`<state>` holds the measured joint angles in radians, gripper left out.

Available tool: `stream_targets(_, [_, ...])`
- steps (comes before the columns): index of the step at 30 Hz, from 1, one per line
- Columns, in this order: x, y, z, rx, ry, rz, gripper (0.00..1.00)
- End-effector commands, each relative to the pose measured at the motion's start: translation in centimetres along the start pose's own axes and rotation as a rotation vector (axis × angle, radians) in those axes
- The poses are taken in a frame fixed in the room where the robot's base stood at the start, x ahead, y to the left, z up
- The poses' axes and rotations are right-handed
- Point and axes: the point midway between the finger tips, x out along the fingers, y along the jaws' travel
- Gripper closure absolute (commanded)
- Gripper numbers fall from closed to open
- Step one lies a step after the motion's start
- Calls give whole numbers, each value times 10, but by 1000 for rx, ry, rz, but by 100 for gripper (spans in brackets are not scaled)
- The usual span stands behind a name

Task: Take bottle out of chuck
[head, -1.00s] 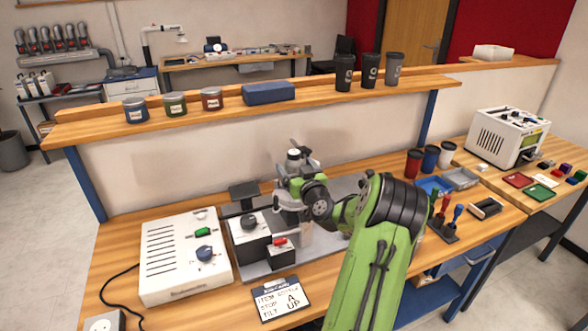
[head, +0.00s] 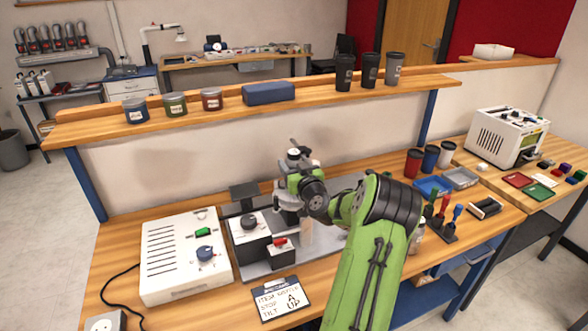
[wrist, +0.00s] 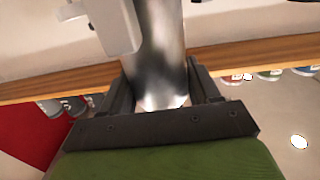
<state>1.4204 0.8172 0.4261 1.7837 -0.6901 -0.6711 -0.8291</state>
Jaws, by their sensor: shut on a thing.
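The bottle (wrist: 160,65) is a shiny silver cylinder in the wrist view. It sits between the two dark fingers of my gripper (wrist: 163,82), which is shut on it. In the head view my green wrist and gripper (head: 289,200) are over the laser marker station, and they hide most of the bottle. I cannot tell whether the bottle still touches the chuck, as the arm covers that contact. A pale grey block (wrist: 105,22) is close beside the bottle in the wrist view.
The marker's grey base plate (head: 262,268) carries a black block with a knob (head: 250,232). A white control box (head: 180,262) stands to the left, with a sign (head: 281,298) in front. Cups, trays and upright tools stand to the right. A shelf (head: 210,108) runs behind.

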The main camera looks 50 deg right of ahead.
Motion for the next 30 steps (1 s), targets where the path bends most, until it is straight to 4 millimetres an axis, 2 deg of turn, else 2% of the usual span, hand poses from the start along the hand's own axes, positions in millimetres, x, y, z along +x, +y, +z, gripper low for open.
stream_targets(5, [0, -1, -26, -5, 5, -1, 73])
stream_targets(8, [0, -1, -56, -8, 8, -2, 73])
stream_targets(18, [0, -1, -193, -8, 9, 0, 73])
stream_targets(22, [0, -1, -236, -6, 7, 0, 73])
stream_targets(27, [0, 0, -270, -2, 4, 0, 73])
stream_targets(30, [0, 0, -278, -2, 3, 0, 73])
